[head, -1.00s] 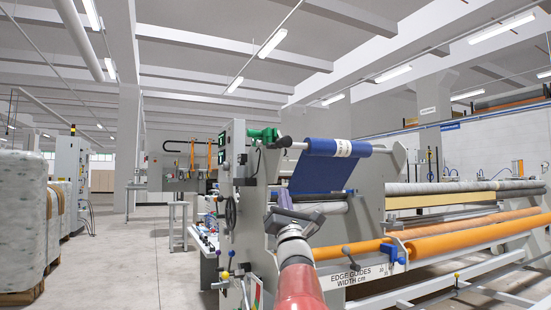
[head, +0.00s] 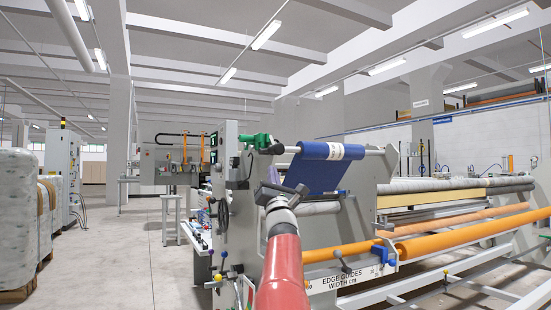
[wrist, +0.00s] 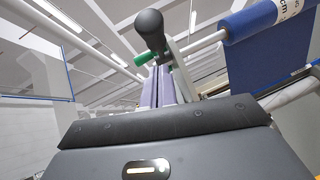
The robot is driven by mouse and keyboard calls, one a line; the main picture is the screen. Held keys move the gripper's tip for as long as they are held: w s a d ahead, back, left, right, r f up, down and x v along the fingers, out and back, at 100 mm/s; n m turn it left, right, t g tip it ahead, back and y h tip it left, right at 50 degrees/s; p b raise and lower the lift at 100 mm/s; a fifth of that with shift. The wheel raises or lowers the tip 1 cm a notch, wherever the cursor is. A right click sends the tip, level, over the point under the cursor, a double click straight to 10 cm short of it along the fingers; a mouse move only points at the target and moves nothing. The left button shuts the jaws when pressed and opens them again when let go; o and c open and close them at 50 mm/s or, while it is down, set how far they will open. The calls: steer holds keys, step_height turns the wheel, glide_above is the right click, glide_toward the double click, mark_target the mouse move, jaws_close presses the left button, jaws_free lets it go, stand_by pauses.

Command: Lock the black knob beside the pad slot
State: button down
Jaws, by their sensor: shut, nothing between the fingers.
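A black knob (wrist: 149,22) with a rounded end on a short stem shows large at the top of the wrist view, just beyond my fingertips. My gripper (wrist: 158,72) has two lavender fingers pressed together, with nothing between them. They point up toward the knob, and a gap to it cannot be judged. In the head view my gripper (head: 274,172) is raised in front of the grey machine's end panel, left of the blue fabric roll (head: 325,152). The pad slot is not clearly visible in either view.
The grey machine frame (head: 362,205) fills the right side, with orange rollers (head: 440,244) and a lower white rail. A small black ball handle (head: 337,254) sits on the edge-guide plate. Wrapped pallets (head: 17,215) stand at far left.

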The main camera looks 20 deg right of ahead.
mark_target(271, 150)
steer(key=shift+s+d+r+p, duration=0.1)
steer(key=shift+d+r+p, duration=0.1)
steer(key=shift+r, duration=0.5)
steer(key=shift+s+d+r+p, duration=0.1)
steer(key=shift+d+r+p, duration=0.05)
steer(key=shift+r, duration=0.55)
steer(key=shift+r, duration=0.1)
